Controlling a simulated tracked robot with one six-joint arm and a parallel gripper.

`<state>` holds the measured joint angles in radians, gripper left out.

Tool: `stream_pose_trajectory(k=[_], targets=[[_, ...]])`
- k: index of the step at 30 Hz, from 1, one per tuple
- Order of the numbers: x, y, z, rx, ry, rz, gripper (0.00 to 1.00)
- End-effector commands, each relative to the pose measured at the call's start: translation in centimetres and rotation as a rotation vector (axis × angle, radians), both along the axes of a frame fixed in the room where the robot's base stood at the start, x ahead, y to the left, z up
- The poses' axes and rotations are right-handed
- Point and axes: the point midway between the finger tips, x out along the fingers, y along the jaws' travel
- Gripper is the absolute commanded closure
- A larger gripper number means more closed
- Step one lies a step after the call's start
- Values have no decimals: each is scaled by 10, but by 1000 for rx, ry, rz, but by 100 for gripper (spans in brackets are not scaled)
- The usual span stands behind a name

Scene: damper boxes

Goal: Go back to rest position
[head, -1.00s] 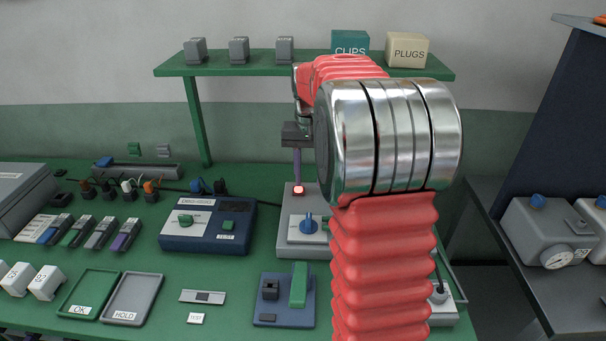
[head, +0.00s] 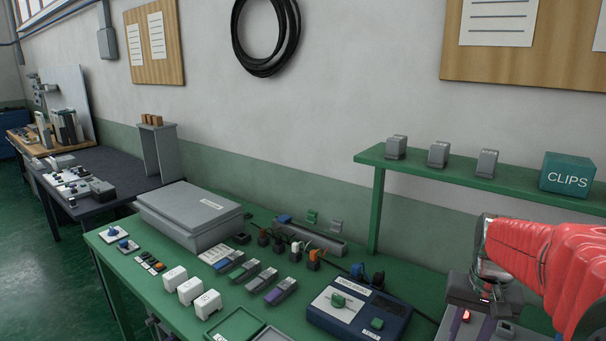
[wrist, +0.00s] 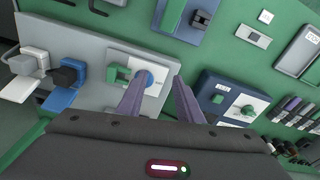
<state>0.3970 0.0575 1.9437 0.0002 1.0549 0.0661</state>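My gripper (wrist: 160,82) shows in the wrist view with its two purple fingers apart and nothing between them. It points down over the green bench, above the grey fixture (wrist: 92,55) with a blue knob (wrist: 145,78) and a green block. In the head view my gripper (head: 456,325) is at the lower right, partly cut off by the bottom edge. My red-sleeved arm reaches in from the right edge, and most of it is out of frame.
A dark blue tester box (head: 360,312) stands left of my gripper. Several plugs, coloured modules and white blocks lie further left near a grey case (head: 190,212). A green shelf (head: 400,165) holds grey boxes and a CLIPS bin (head: 568,173). Floor is open at far left.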

Motion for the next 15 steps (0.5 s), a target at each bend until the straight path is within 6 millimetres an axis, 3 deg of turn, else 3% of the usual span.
stream_pose_trajectory(k=[15], targets=[[-69,86,19,-52,-131,191,67]])
